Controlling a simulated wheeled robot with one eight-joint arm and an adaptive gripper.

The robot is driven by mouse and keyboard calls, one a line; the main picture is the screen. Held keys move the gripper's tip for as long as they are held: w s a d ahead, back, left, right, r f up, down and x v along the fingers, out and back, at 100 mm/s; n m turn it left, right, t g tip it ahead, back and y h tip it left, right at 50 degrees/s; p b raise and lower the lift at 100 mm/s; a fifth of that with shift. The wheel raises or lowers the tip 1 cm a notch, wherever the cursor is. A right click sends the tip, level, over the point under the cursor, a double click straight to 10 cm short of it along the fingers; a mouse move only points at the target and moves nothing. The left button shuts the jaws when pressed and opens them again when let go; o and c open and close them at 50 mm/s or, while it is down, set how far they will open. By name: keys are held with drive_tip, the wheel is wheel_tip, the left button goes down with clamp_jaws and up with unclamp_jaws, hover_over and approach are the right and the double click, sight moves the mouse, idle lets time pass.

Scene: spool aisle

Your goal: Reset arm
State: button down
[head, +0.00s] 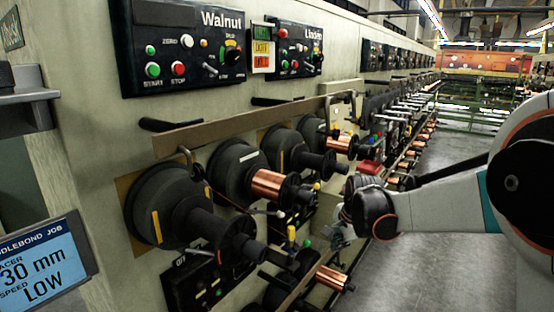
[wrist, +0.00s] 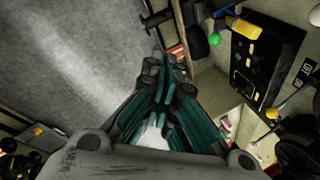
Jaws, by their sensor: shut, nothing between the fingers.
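My arm reaches in from the right in the head view. My gripper (head: 338,236) is at its end, in front of the spool machine and low beside the spools, partly hidden by my own wrist. In the wrist view my gripper (wrist: 166,68) points away from the camera, its teal fingers together and nothing between them. Grey floor lies beyond and to the left of the fingertips.
A copper-wound spool (head: 268,184) and a bare black spool (head: 165,205) stick out from the machine's wall. The Walnut panel (head: 185,43) is above them. A blue screen (head: 42,268) is at lower left. The aisle floor (head: 440,175) is clear. A black panel (wrist: 262,58) is right of my fingers.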

drive_tip(key=s+r+n, duration=0.4)
drive_tip(key=s+r, duration=0.2)
drive_tip(key=s, duration=0.3)
drive_tip(key=s+d+f+n+t+b, duration=0.1)
drive_tip(key=s+n, duration=0.9)
drive_tip(key=s, duration=1.4)
drive_tip(key=shift+s+d+t+h+b, duration=0.3)
drive_tip(key=shift+t+h+b, duration=0.15)
drive_tip(key=shift+t, duration=0.35)
